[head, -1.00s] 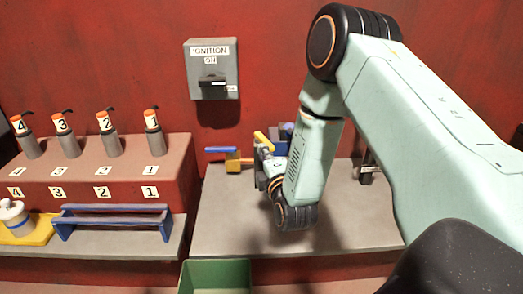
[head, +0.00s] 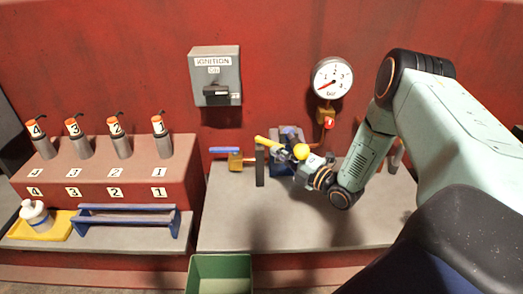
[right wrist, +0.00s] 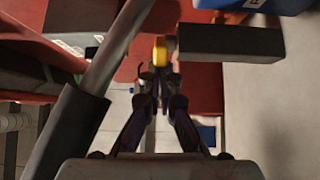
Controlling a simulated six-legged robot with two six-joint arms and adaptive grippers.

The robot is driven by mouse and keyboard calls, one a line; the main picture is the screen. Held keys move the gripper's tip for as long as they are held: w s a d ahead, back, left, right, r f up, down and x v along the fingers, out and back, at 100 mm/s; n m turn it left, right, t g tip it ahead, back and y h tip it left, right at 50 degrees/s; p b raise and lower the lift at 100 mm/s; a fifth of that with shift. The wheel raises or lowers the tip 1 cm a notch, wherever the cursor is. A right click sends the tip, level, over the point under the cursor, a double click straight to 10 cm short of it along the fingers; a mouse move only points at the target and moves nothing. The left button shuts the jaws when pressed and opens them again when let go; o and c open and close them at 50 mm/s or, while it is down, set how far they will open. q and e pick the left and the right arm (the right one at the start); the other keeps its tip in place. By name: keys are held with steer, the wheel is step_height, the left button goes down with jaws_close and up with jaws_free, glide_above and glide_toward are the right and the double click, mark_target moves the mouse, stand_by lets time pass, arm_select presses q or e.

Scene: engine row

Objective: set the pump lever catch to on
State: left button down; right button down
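In the head view a yellow bar (head: 268,141) and a yellow ball (head: 301,152) show at the blue pump body (head: 286,135) on the grey bench. I cannot tell which part is the catch, and no on mark is readable there. My right gripper (head: 306,163) is right beside the ball and partly hides the pump. In the right wrist view its fingers (right wrist: 160,78) are close together, with a yellow piece (right wrist: 160,50) just past the tips. I cannot tell whether they touch it. My left gripper is not in view.
A dark upright block (head: 259,166) and a blue-handled valve (head: 234,159) stand left of the pump. A gauge (head: 332,78) and ignition box (head: 215,75) are on the red wall. A green bin (head: 220,270) is below. The bench front (head: 270,230) is clear.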

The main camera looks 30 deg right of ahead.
steer(key=shift+w+d+n+g+y, duration=0.3)
steer(key=shift+d+n+y, duration=0.2)
steer(key=shift+d+y, duration=0.3)
steer(key=shift+w+d+n+g+y, duration=0.25)
steer(key=shift+d+n+y, duration=0.25)
steer(key=shift+d+y, duration=0.3)
steer(key=shift+w+d, duration=0.15)
steer(key=shift+d, duration=0.15)
steer(key=shift+a+f, duration=0.1)
